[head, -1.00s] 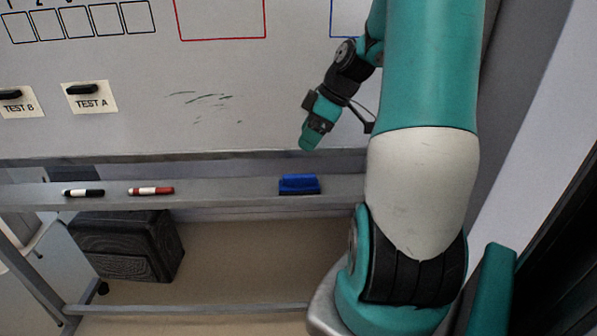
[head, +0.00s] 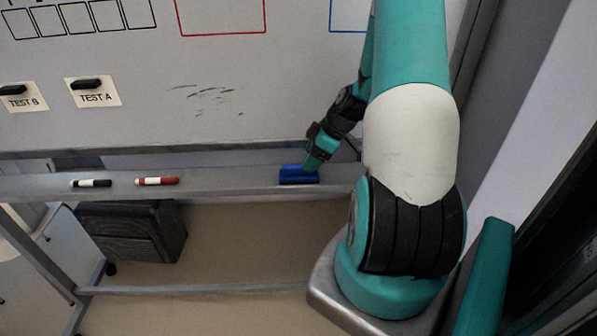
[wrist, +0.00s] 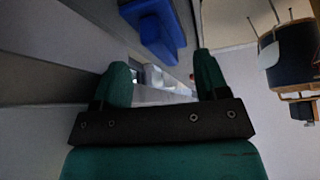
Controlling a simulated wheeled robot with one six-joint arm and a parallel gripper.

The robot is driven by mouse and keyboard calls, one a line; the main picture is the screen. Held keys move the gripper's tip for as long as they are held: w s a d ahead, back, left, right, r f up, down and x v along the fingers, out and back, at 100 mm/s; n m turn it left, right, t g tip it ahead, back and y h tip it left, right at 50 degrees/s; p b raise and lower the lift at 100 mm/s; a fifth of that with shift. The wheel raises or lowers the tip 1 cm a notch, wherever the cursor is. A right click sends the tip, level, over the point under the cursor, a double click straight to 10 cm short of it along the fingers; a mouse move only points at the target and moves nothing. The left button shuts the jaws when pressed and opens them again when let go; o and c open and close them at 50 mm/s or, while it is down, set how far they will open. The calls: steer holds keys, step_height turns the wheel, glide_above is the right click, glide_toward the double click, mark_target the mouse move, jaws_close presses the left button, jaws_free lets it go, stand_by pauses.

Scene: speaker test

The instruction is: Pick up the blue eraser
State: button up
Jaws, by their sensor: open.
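The blue eraser (head: 298,178) lies on the grey tray under the whiteboard. My gripper (head: 312,165) is at the eraser's right end in the head view and overlaps its upper right part. In the wrist view, my gripper (wrist: 161,68) has its two green fingers spread apart, with nothing held between them. The eraser (wrist: 158,38) shows just beyond the fingertips, above the gap and partly cut off by the picture's top edge. I cannot tell whether a finger touches it.
The tray (head: 230,182) also holds a black marker (head: 92,183) and a red marker (head: 157,181) at left. The whiteboard (head: 150,125) rises behind. A dark box (head: 130,230) stands on the floor below. The tray between the red marker and eraser is clear.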

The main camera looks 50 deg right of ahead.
mark_target(299, 165)
steer(key=w+a+f+p, duration=0.1)
steer(key=w+f+p, duration=0.1)
steer(key=f, duration=0.1)
steer(key=shift+w+a, duration=0.25)
steer(key=shift+a, duration=0.1)
steer(key=shift+w+f+p, duration=0.2)
steer(key=shift+f+p, duration=0.1)
steer(key=shift+f, duration=0.15)
steer(key=c, duration=0.7)
